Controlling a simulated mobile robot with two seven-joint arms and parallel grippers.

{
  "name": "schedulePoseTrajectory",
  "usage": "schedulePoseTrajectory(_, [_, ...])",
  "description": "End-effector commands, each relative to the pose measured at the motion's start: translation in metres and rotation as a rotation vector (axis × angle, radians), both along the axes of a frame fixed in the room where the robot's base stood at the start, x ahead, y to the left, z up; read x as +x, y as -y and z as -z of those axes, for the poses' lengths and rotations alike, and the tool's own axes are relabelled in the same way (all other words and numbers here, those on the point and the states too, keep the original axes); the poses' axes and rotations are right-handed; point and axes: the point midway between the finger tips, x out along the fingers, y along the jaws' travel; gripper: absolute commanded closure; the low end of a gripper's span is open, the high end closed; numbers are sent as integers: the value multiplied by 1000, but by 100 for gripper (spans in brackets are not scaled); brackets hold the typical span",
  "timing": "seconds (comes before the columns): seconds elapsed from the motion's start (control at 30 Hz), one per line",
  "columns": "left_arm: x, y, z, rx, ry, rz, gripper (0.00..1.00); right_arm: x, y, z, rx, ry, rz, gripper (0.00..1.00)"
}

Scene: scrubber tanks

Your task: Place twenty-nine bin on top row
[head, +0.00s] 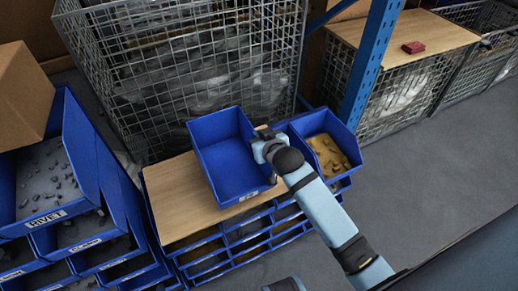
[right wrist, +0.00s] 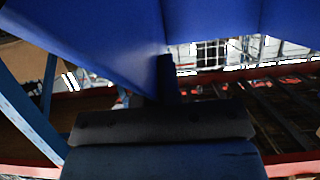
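An empty blue bin (head: 226,163) is at the wooden top (head: 178,200) of the blue rack, tilted in the picture, with a small label on its front that is too small to read. I cannot tell whether its base touches the board. My right gripper (head: 266,148) is at the bin's right side wall and appears shut on it. In the right wrist view the bin's blue wall (right wrist: 100,40) fills the top, with a dark finger (right wrist: 167,80) against it. The other finger is hidden. My left gripper is not in view.
A blue bin with yellow-brown pieces (head: 345,135) stands right of the held bin. Lower rack rows (head: 245,235) hold more bins. Blue bins labelled RIVET (head: 50,217) stand left. A wire cage (head: 130,75) is behind, and a blue post (head: 370,60) rises at right. The board's left part is clear.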

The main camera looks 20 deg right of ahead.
Motion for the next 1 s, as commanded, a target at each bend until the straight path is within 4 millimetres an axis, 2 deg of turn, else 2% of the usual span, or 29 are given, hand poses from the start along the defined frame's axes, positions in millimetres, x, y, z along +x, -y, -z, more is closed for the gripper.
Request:
schedulePoseTrajectory(0.13, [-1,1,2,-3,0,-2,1,0,0,12,1,-1,0,100])
schedulePoseTrajectory(0.33, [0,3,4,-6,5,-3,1,0,0,42,1,-1,0,100])
schedulePoseTrajectory(0.73, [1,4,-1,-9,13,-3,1,0,0,47,1,0,0,100])
schedulePoseTrajectory(0.8, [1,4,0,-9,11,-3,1,0,0,46,0,0,0,80])
schedulePoseTrajectory(0.83, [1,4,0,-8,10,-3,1,0,0,46,0,0,0,73])
schedulePoseTrajectory(0.87, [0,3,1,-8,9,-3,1,0,0,46,0,0,0,70])
schedulePoseTrajectory(1.0, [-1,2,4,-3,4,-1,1,0,0,46,0,0,0,70])
